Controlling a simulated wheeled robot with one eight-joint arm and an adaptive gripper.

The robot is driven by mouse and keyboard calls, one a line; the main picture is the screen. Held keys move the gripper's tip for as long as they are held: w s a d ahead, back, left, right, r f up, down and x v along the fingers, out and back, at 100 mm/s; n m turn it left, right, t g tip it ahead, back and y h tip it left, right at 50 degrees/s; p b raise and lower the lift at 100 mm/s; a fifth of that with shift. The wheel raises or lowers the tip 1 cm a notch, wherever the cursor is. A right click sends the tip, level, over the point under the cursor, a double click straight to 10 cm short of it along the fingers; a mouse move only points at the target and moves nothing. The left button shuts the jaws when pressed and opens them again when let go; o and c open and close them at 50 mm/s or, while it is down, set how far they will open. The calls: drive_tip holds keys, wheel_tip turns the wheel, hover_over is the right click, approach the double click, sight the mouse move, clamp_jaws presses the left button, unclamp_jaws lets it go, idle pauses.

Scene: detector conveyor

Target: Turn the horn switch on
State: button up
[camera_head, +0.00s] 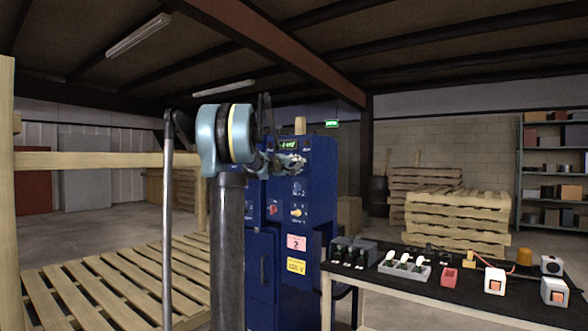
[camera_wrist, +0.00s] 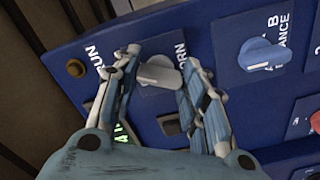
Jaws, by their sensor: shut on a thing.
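The horn switch is a pale grey knob (camera_wrist: 158,76) on a blue panel, with a partly covered label ending in "ORN" beside it. In the wrist view my gripper (camera_wrist: 162,62) has one finger on each side of the knob and is shut on it. In the head view my gripper (camera_head: 290,164) is at the upper front of the blue cabinet (camera_head: 262,268). The horn switch is hidden there behind my gripper and arm.
Near the gripper are a blue knob (camera_wrist: 262,55), an orange-brown button (camera_wrist: 76,68) by "RUN", and a red knob (camera_wrist: 316,122). A black-topped table (camera_head: 455,294) with small boxes stands right of the cabinet. A wooden pallet (camera_head: 120,285) lies at left.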

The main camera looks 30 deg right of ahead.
idle(0.4)
drive_tip(key=o, duration=1.1)
drive_tip(key=shift+w+f, duration=0.1)
drive_tip(key=shift+w, duration=0.05)
drive_tip(key=shift+c, duration=0.2)
drive_tip(key=shift+a, duration=0.15)
drive_tip(key=v, duration=1.1)
drive_tip(key=shift+a, duration=0.35)
drive_tip(key=shift+s+f, duration=0.1)
drive_tip(key=shift+s, duration=0.1)
drive_tip(key=s+a+f+g+y, duration=0.1)
drive_tip(key=s+a+f+y, duration=0.4)
drive_tip(key=s+a+f, duration=0.7)
drive_tip(key=s+a+f+n+g+y, duration=0.1)
drive_tip(key=s+a+f+y, duration=0.5)
drive_tip(key=s+a+f, duration=0.7)
drive_tip(key=s+a+f+g+y, duration=0.2)
drive_tip(key=s+a+f+y, duration=0.3)
drive_tip(key=s+a+f, duration=0.7)
drive_tip(key=a+f, duration=0.4)
drive_tip(key=f, duration=0.5)
drive_tip(key=shift+s+f+n+g+y, duration=0.3)
drive_tip(key=shift+f+n, duration=0.1)
